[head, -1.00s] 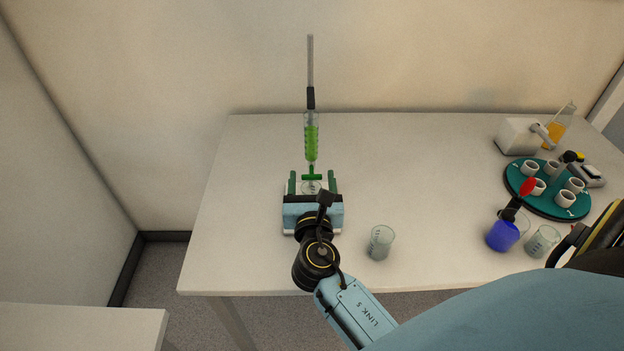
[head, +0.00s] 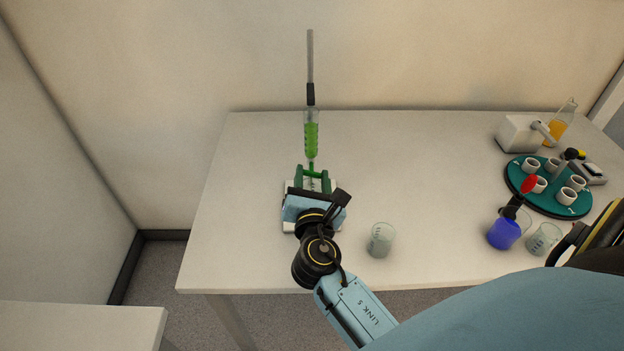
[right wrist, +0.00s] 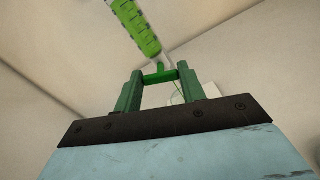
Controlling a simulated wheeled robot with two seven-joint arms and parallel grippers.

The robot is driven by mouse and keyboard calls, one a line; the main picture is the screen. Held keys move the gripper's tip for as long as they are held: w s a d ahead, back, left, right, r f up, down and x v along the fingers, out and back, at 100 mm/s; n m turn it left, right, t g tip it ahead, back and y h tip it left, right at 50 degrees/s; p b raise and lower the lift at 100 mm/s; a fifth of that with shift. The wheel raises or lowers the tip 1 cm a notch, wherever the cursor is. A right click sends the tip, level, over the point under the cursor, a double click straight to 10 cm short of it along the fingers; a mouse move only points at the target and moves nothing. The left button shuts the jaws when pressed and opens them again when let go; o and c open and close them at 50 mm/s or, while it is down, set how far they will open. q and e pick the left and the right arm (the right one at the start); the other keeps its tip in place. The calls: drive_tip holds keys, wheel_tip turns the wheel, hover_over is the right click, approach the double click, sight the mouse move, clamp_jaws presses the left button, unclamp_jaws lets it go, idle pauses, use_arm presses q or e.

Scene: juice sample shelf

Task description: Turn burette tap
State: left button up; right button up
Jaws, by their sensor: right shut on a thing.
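The burette (head: 311,138) stands upright at the back left of the table, its glass tube filled with green liquid. It also shows at the top of the right wrist view (right wrist: 137,27). Its green tap (right wrist: 160,75) is a crossbar below the tube. My right gripper (head: 313,180) reaches the tap from the front, with its two green fingers on either side of the crossbar. In the right wrist view the gripper (right wrist: 160,80) is shut on the tap. A beaker under the burette is mostly hidden behind the gripper. My left gripper is not in view.
An empty beaker (head: 381,240) stands right of my right wrist. Farther right are a beaker of blue liquid (head: 503,232), another clear beaker (head: 543,239), a teal round rack (head: 540,201) with several white cups, and a white device (head: 520,135). The table's middle is clear.

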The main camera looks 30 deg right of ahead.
drive_tip(key=shift+m, duration=0.9)
drive_tip(key=o, duration=1)
drive_tip(key=shift+s+a+f, duration=0.1)
drive_tip(key=shift+s+a, duration=0.15)
drive_tip(key=shift+s, duration=0.3)
drive_tip(key=b+v, duration=0.2)
drive_tip(key=v, duration=1)
drive_tip(key=shift+a+b, duration=0.15)
drive_tip(key=shift+b, duration=0.25)
